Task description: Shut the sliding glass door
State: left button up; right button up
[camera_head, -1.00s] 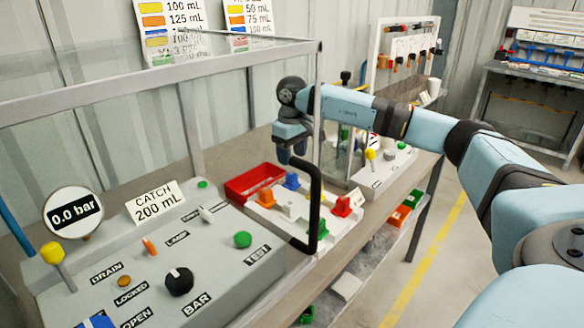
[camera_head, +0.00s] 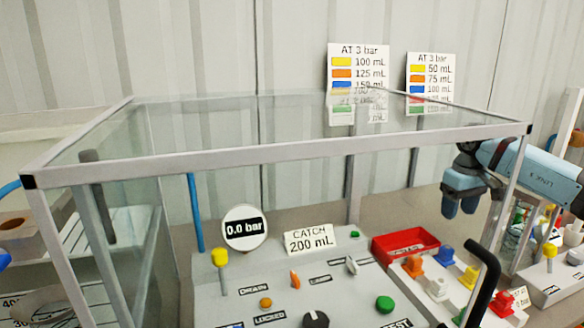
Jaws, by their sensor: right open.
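A glass enclosure with a pale metal frame (camera_head: 290,153) stands over the grey pump panel (camera_head: 235,285). A black bar handle (camera_head: 486,268) stands near its front right post, at the lower right. The door's clear pane is hard to make out, and I cannot tell how far it is slid. My right gripper (camera_head: 460,210) is open and points down near the right side of the enclosure, behind the front right post in the picture. It is above and left of the black handle, apart from it in the picture. My left gripper is not in view.
Inside stand a 0.0 bar gauge (camera_head: 245,228), a CATCH 200 mL sign (camera_head: 310,240) and several knobs. A red tray (camera_head: 405,244) and coloured blocks lie to the right. A dark upright rod (camera_head: 98,197) shows at the left. Two volume charts hang behind.

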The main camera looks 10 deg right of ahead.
aim_at(34, 179)
jog(key=k+l, duration=0.7)
jog(key=k, duration=0.2)
